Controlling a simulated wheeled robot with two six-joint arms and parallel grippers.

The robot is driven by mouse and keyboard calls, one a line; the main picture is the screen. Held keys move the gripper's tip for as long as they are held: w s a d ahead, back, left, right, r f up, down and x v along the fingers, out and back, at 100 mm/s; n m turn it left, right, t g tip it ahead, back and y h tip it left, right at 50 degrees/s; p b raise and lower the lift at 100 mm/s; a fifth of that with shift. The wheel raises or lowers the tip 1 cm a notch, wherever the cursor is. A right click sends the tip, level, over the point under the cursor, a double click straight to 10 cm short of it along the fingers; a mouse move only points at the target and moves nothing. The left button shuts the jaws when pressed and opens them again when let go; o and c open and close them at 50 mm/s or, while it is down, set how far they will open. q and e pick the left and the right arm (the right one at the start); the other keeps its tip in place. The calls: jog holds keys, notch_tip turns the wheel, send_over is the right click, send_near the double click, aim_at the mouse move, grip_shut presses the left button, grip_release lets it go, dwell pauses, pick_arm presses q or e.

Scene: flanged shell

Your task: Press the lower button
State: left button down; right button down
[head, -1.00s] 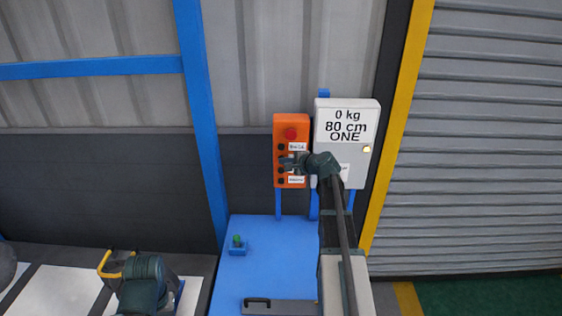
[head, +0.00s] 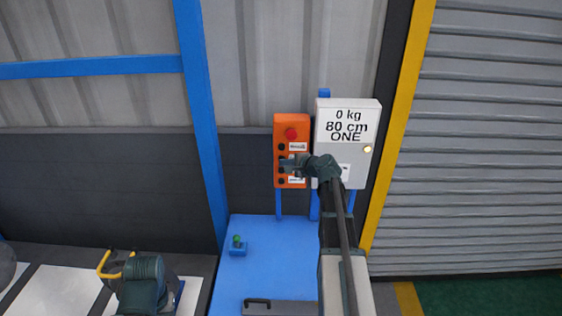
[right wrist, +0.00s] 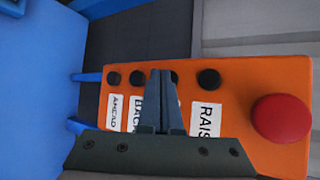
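In the right wrist view the box (right wrist: 240,80) lies sideways, with a column of black buttons and a red one. The labels AHEAD, BACK and RAISE can be read there. The label between BACK and RAISE is covered by my right gripper (right wrist: 160,73), and the black button (right wrist: 175,77) beside that label is partly hidden. My right gripper (head: 284,161) is shut and empty, in front of the box. I cannot tell if it touches a button. My left arm shows at lower left; its fingers are hidden.
The grey cabinet (head: 363,120), with a sign and a small light, stands right of the box. A blue surface (head: 270,260) with a small green-topped part (head: 237,243) lies below. A blue post (head: 200,120) stands left, and a yellow post and shutter stand right.

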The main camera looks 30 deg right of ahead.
jog(key=shift+s, duration=0.15)
jog(key=s+a, duration=0.2)
jog(key=s, duration=0.1)
jog(key=s+a, duration=0.1)
jog(key=s, duration=0.1)
jog(key=shift+a, duration=0.1)
jog(key=shift+f, duration=0.1)
dwell(0.3)
